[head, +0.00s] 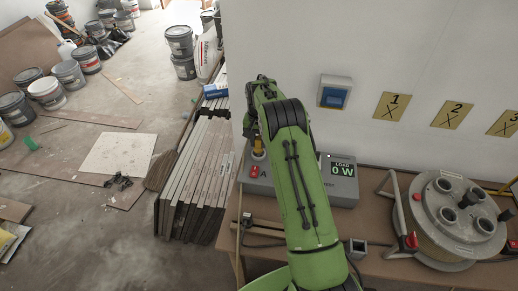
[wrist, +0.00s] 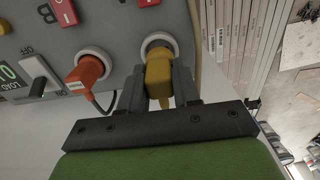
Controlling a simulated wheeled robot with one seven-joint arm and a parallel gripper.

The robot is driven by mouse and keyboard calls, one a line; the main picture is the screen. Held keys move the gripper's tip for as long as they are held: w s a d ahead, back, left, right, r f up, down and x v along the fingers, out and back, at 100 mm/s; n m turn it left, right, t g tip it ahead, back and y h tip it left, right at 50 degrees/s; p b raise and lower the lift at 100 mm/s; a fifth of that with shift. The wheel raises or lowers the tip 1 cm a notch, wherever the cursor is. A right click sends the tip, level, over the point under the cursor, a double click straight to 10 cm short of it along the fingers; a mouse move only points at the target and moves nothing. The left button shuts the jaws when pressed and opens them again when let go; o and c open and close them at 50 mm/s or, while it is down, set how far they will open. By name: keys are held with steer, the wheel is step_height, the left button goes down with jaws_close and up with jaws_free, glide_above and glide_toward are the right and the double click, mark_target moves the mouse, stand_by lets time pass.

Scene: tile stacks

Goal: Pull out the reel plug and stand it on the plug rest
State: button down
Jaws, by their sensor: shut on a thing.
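In the wrist view my gripper (wrist: 159,88) is shut on a yellow plug (wrist: 159,70), with one finger on each side. The plug's front end is at a round socket (wrist: 158,42) in the grey panel box (wrist: 120,22); how deep it sits cannot be told. An orange plug (wrist: 88,72) with a dark cable sits in the socket beside it. In the head view the yellow plug (head: 258,146) shows beside my arm, at the box (head: 342,190) with a "LOAD 0 W" display. The cable reel (head: 455,215) stands at the right. A small grey open-topped block (head: 355,248), possibly the plug rest, is on the bench.
The wooden bench (head: 385,268) runs along the white wall. A blue-fronted wall box (head: 334,93) and numbered yellow plates (head: 392,106) hang above it. Leaning boards (head: 193,185) stand left of the bench. Cables lie across the bench top.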

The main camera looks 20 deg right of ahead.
steer(key=shift+r+p, duration=0.9)
steer(key=shift+r, duration=0.55)
steer(key=shift+r+p, duration=1.15)
steer(key=shift+r, duration=0.45)
steer(key=shift+f, duration=0.1)
steer(key=shift+f, duration=0.1)
